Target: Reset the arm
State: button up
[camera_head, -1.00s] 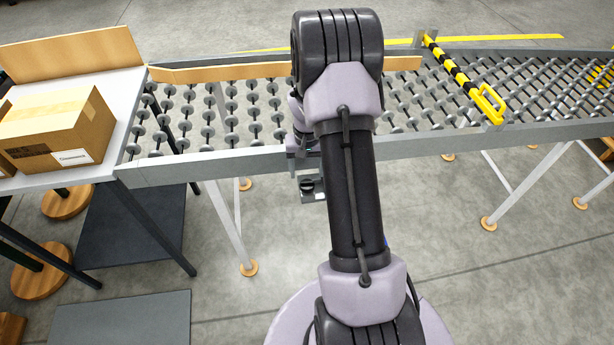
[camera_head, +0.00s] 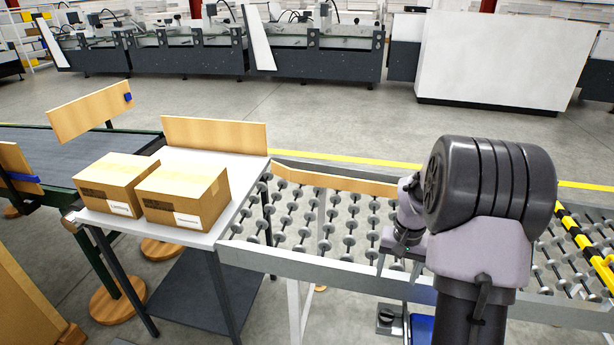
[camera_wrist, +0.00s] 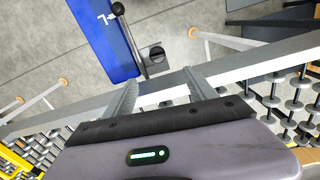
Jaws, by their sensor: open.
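My gripper (camera_wrist: 160,80) is open in the wrist view, its two grey fingers apart with nothing between them. In the head view my arm rises at the right, bent over the roller conveyor (camera_head: 335,268). My dark upper joint stands in front of the rollers and hides part of the wrist and gripper.
Two closed cardboard boxes (camera_head: 118,183) (camera_head: 184,194) sit on a white-topped table (camera_head: 232,215) left of the conveyor. A yellow-black bar (camera_head: 587,243) crosses the rollers at right. A dark belt (camera_head: 60,160) lies far left. Machines line the back; the floor between is clear.

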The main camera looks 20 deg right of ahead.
jog(key=a+r+t+b, duration=0.2)
jog(key=a+r, duration=0.7)
jog(key=a, duration=0.1)
jog(key=s+a+r+n+t+y+b, duration=0.1)
jog(key=s+a+r, duration=0.1)
jog(key=s+a, duration=0.7)
jog(key=s+a+r+n+t+y+b, duration=0.1)
jog(key=s+a+r+n+t+b, duration=0.1)
jog(key=s+a, duration=0.6)
jog(key=shift+s+a+r+t, duration=0.35)
jog(key=shift+a+r, duration=0.25)
jog(key=shift+a, duration=0.65)
